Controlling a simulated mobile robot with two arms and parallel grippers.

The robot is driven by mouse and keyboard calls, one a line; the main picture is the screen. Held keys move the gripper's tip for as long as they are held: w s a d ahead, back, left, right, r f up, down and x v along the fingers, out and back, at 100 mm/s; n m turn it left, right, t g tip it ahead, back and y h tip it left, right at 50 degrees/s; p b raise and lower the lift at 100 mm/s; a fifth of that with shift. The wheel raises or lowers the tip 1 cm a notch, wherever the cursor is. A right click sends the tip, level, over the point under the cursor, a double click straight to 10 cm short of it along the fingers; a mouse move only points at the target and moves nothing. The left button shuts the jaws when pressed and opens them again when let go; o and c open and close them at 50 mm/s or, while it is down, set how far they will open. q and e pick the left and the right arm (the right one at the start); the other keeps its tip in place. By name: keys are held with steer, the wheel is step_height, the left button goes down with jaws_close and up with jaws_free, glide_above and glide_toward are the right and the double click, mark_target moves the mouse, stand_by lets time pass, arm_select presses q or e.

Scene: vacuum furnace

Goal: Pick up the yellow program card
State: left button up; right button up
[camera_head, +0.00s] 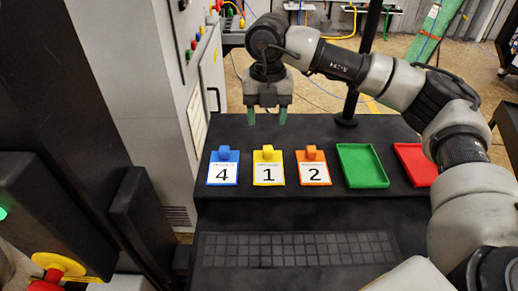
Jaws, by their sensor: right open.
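The yellow program card (268,168) lies on the black table, marked with a 1 and with a yellow grip block at its top edge. It is between the blue card (223,168), marked 4, and the orange card (314,167), marked 2. My right gripper (267,116) hangs pointing down above the table, beyond the yellow card in the picture and roughly in line with it. Its two green-tipped fingers are apart, with nothing between them. It does not touch any card. My left gripper does not show.
A green tray (362,166) and a red tray (414,164) lie right of the cards. A dark keyboard (295,249) is at the table's near side. A grey cabinet (150,100) stands on the left. A black post (362,70) rises behind the table.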

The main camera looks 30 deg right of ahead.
mark_target(268, 150)
steer(key=f, duration=0.1)
steer(key=s+f, duration=0.1)
steer(key=f, duration=0.1)
steer(key=shift+f+p, duration=0.3)
steer(key=shift+p, duration=0.05)
steer(key=shift+w+f, duration=0.2)
steer(key=shift+f, duration=0.45)
steer(key=f+p, duration=0.2)
steer(key=f, duration=0.2)
steer(key=shift+d+f, duration=0.2)
steer(key=shift+w+f, duration=0.1)
steer(key=shift+f, duration=0.15)
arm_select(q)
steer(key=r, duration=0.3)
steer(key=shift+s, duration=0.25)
arm_select(e)
steer(key=c, duration=1)
steer(key=shift+r, duration=0.1)
